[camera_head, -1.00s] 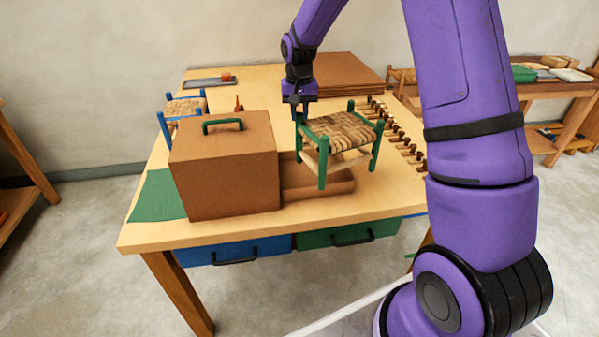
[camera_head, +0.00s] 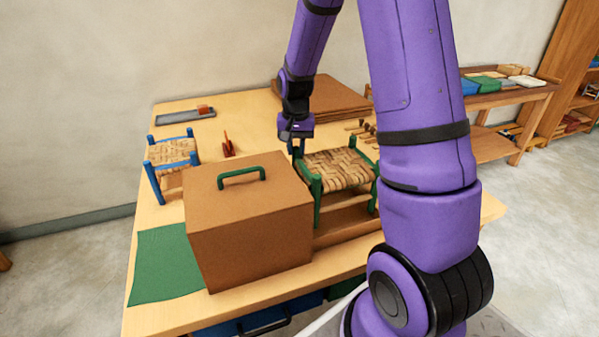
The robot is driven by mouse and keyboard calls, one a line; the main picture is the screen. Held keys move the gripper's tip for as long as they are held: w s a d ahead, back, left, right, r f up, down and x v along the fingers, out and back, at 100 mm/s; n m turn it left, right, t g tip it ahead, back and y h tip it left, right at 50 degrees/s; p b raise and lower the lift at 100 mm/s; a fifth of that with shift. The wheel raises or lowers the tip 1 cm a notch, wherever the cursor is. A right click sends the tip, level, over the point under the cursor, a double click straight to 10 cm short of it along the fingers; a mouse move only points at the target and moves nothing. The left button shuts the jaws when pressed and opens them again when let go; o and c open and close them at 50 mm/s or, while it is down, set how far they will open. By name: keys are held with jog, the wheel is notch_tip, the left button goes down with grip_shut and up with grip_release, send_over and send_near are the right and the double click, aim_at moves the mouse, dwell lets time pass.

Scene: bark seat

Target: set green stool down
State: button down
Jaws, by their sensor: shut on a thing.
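The green stool (camera_head: 338,168) has green posts and a woven bark seat. It is upright, behind and right of the brown box, over or beside a low brown tray (camera_head: 345,222). My gripper (camera_head: 297,145) points down and is shut on the stool's far left post. The box hides part of the stool's left side, and my arm covers its right edge. I cannot tell whether its feet touch anything. A green mat (camera_head: 163,263) lies bare at the table's front left corner.
The brown box (camera_head: 248,225) with a green handle stands between mat and stool. A blue stool (camera_head: 171,160) stands at the left edge of the table (camera_head: 225,110). Brown sheets (camera_head: 325,98) lie at the back. Small mallet-like tools (camera_head: 363,128) lie right of my gripper.

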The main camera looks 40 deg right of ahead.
jog(key=shift+f, duration=2.65)
jog(key=c, duration=1.3)
grip_release()
jog(key=shift+o, duration=0.2)
notch_tip(320, 180, up, 12)
jog(key=shift+r, duration=0.1)
jog(key=s+a+r+n+t, duration=0.25)
jog(key=s+a+r, duration=0.25)
jog(key=s+r, duration=0.3)
jog(key=s+a+r+n+t, duration=0.1)
jog(key=s+a+r+n, duration=0.2)
jog(key=s+a+r, duration=0.35)
jog(key=s+a+r+n+t, duration=0.1)
jog(key=s+r+n+t, duration=0.1)
jog(key=s, duration=1)
jog(key=shift+a, duration=0.3)
